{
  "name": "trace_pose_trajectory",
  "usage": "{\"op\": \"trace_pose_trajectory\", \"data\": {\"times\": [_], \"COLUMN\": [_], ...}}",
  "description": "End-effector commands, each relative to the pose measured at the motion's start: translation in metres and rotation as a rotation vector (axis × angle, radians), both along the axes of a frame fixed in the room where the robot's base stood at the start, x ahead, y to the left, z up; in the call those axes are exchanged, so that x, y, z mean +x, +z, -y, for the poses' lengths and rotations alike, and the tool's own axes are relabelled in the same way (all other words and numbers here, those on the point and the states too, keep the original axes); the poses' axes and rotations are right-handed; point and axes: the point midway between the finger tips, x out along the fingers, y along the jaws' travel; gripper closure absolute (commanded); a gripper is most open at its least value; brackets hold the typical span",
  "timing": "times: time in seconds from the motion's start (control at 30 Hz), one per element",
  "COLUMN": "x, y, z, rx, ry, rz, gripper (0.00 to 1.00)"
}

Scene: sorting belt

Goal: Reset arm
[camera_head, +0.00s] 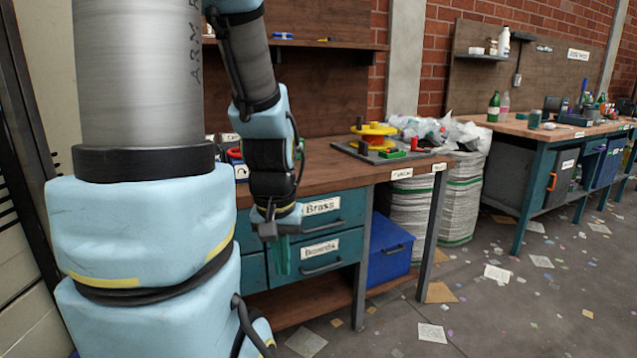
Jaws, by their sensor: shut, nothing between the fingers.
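My arm, light blue and grey with black joints, fills the left of the head view and hangs down in front of the workbench. My gripper (277,238) points downward in front of the teal drawers, below the bench top. It is shut and holds nothing. A narrow green shape (282,258) shows just below it, and I cannot tell what this is.
The workbench (340,178) has a teal drawer labelled Brass (322,208) and carries a yellow spool (374,130). A blue bin (388,252) stands beneath. White sacks (455,200) stand beside it. A second bench (545,130) is at right. Paper scraps litter the open floor.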

Motion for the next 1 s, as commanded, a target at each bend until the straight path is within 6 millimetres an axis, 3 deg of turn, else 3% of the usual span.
{"op": "trace_pose_trajectory", "data": {"times": [0.03,0.1,0.3,0.4,0.57,1.0], "x": [0.000,0.000,0.000,0.000,0.000,0.000], "y": [0.034,0.057,0.114,0.132,0.145,0.146], "z": [0.000,0.000,0.000,0.000,0.000,0.000], "rx": [0.000,0.000,0.000,0.000,0.000,0.000], "ry": [-0.001,-0.001,-0.002,-0.002,-0.002,-0.002], "rz": [0.000,0.000,-0.001,-0.001,-0.001,-0.001], "gripper": [1.00,1.00,1.00,1.00,1.00,1.00]}}
